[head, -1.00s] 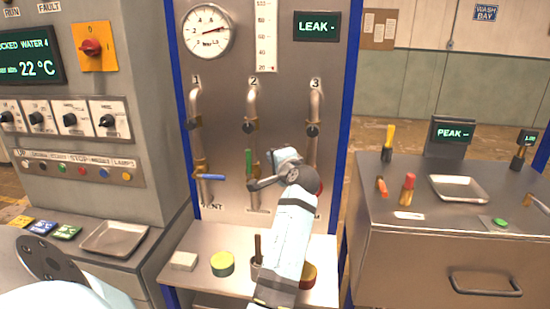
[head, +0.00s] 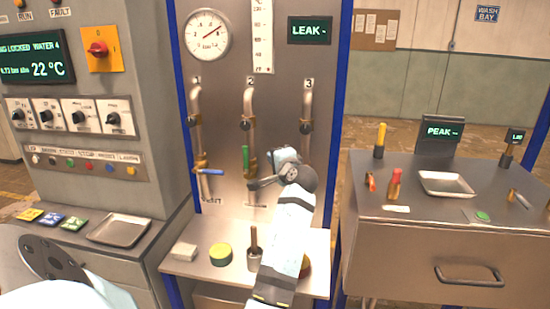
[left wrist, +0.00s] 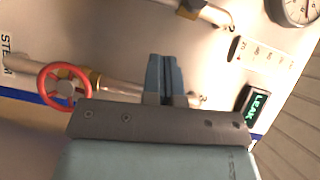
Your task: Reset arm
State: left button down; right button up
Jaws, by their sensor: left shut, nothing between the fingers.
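My left arm rises in front of the steel valve panel (head: 225,130) in the head view, its gripper (head: 285,155) in front of the panel between pipes 2 and 3. In the left wrist view the gripper (left wrist: 166,75) is shut, its two blue-grey fingers together and empty, in front of pipe 3 (left wrist: 118,88). A red handwheel (left wrist: 64,66) on that pipe is to the left of the fingers, apart from them. My arm hides this wheel in the head view. A green handle (head: 246,160) and a blue handle (head: 209,171) are on the other pipes. My right gripper is not in view.
At right, a steel bench (head: 405,232) carries tools and a tray (head: 446,184). A control cabinet stands at left.

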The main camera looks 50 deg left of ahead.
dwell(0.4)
pick_arm(q)
jog(key=s+d+f+m+t+h, duration=0.25)
jog(key=d+f+t+h, duration=0.2)
jog(key=d+f, duration=0.7)
jog(key=s+d+f+m+t+h, duration=0.1)
jog(key=s+d+f+t+h, duration=0.45)
jog(key=f, duration=0.85)
jog(key=s+d+f+n+g+h, duration=0.1)
jog(key=s+d+f+h, duration=0.3)
jog(key=s+d, duration=0.6)
jog(key=s+d+f+n+g+h, duration=0.2)
jog(key=s+d+f+h, duration=0.3)
jog(key=s+d+f, duration=0.3)
jog(key=shift+s+d+f+g+p, duration=0.3)
jog(key=shift+s+d+f+g, duration=0.1)
jog(key=shift+s+d+g, duration=0.65)
